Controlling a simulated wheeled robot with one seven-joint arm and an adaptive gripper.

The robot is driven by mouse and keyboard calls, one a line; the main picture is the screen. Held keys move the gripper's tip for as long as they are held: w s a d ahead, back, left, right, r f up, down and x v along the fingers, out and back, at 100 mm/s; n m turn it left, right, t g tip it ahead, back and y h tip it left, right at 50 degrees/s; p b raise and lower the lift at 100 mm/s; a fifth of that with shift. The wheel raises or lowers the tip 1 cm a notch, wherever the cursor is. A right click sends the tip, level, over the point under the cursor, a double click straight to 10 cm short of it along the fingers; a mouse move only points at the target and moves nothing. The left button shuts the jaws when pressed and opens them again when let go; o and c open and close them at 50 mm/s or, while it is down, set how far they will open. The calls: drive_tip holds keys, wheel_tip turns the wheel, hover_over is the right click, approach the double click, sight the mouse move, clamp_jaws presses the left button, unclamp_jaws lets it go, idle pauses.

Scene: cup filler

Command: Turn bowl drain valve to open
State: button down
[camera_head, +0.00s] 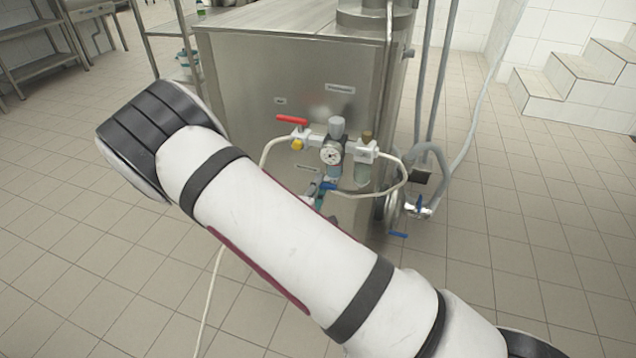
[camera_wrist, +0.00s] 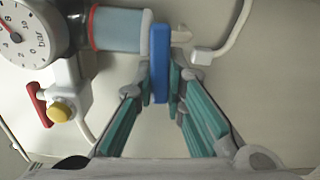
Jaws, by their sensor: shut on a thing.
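The drain valve's blue handle (camera_wrist: 159,62) stands upright in the wrist view, next to the end of a translucent bluish bowl (camera_wrist: 118,30). My gripper (camera_wrist: 160,84) is shut on this blue handle, with one teal finger on each side of it. In the camera_head view the blue handle (camera_head: 328,186) shows small below the pressure gauge (camera_head: 331,155). My gripper (camera_head: 316,192) is mostly hidden there behind my white arm. The valve's body is partly hidden by the handle and fingers.
A red lever (camera_head: 292,120) and a yellow knob (camera_head: 298,144) sit left of the gauge. A white hose (camera_head: 402,188) loops on the right. The steel machine (camera_head: 245,80) stands behind. Other blue handles (camera_head: 398,234) are low on the right. Tiled floor (camera_head: 540,270) is clear at right.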

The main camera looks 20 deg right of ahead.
drive_tip(key=n+p, duration=0.1)
drive_tip(key=n, duration=0.1)
drive_tip(key=f+n+p, duration=0.1)
drive_tip(key=n, duration=0.1)
drive_tip(key=shift+s+d, duration=0.15)
drive_tip(key=shift+s+d+f+n+p, duration=0.35)
drive_tip(key=shift+n+p, duration=0.8)
drive_tip(key=shift+n, duration=0.95)
drive_tip(key=shift+s+d+f+n+p, duration=0.3)
drive_tip(key=shift+n+p, duration=0.8)
drive_tip(key=shift+n, duration=1)
drive_tip(key=shift+s+d+f+n+p, duration=0.35)
drive_tip(key=shift+n+p, duration=0.8)
drive_tip(key=shift+n, duration=0.95)
drive_tip(key=shift+w+d, duration=0.1)
drive_tip(key=shift+w, duration=0.05)
drive_tip(key=c, duration=1.6)
unclamp_jaws()
drive_tip(key=shift+r, duration=0.1)
drive_tip(key=v, duration=1.2)
